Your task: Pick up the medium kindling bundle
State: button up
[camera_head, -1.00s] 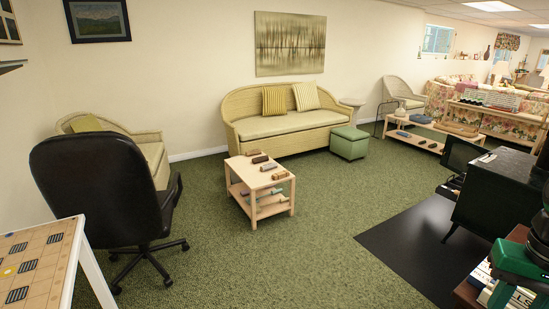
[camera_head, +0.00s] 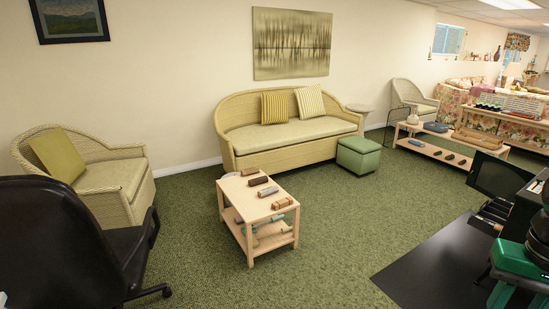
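I cannot single out a medium kindling bundle by its size at this distance. Several small brown blocks or bundles lie on a light wood coffee table (camera_head: 234,190) in the middle of the room. They include a dark brown one (camera_head: 258,181), a brown one (camera_head: 268,191) and a tan one (camera_head: 281,203). Bluish rolls (camera_head: 275,218) and other small items show on or near its lower shelf. My gripper's fingers do not show, so I cannot see their state.
A black office chair (camera_head: 60,250) stands close at the left, before a wicker armchair (camera_head: 120,190). A wicker sofa (camera_head: 285,136) and green ottoman (camera_head: 358,156) stand behind the coffee table. A black mat (camera_head: 430,265) lies at right. Green carpet before the table is clear.

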aim_at(283, 202)
jog(key=i, duration=3.1)
jog(key=z, duration=1.15)
jog(key=i, duration=0.7)
jog(key=u, duration=1.6)
